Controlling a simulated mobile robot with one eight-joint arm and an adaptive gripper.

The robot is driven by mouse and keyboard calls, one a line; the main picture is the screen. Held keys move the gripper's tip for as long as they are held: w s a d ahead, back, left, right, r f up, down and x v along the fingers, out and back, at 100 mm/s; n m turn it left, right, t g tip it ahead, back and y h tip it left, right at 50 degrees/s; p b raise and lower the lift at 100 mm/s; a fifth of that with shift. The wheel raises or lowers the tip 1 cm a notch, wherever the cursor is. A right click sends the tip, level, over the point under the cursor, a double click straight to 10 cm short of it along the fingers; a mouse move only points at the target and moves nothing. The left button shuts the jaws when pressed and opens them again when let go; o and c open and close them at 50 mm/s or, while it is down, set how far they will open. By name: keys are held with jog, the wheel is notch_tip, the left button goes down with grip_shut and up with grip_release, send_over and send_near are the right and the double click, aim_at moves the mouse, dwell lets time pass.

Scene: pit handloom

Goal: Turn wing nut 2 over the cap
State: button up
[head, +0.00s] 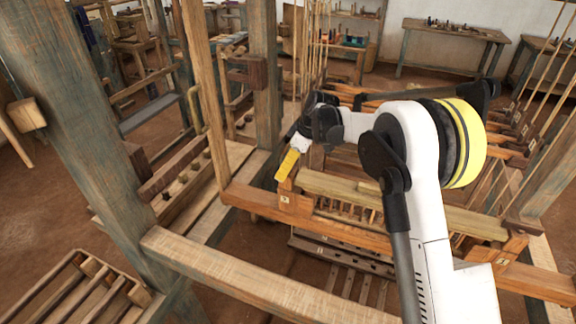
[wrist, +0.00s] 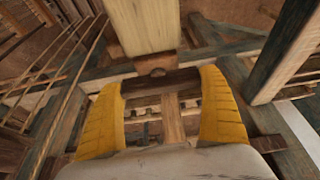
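My gripper (head: 287,166) points down at the left end of the long pale beam (head: 400,205) that looks like the cap. In the wrist view its two yellow fingers (wrist: 161,82) are wide apart. A dark brown wooden bar (wrist: 160,83) with a rounded knob lies across the gap between them. It may be wing nut 2. I cannot tell whether the fingers touch it. In the head view the gripper hides this spot. A block with a small pale tag (head: 284,199) sits just below the gripper. The tag's number is too small to read surely.
A similar dark piece (head: 522,228) stands at the beam's right end. A thick upright post (head: 263,75) rises left of my gripper. A front rail (head: 240,278) crosses nearer to me.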

jog(key=shift+m, duration=0.3)
jog(key=m+t+b, duration=0.1)
jog(key=m, duration=0.2)
jog(key=shift+m+h, duration=0.3)
jog(key=shift+h, duration=0.1)
jog(key=m, duration=0.2)
jog(key=m+t+h+b, duration=0.1)
jog(key=m, duration=0.1)
jog(key=shift+m+t, duration=0.3)
jog(key=m+h+b, duration=0.1)
jog(key=m+h, duration=0.1)
jog(key=m, duration=0.2)
jog(key=shift+m+h, duration=0.9)
jog(key=shift+m, duration=1.6)
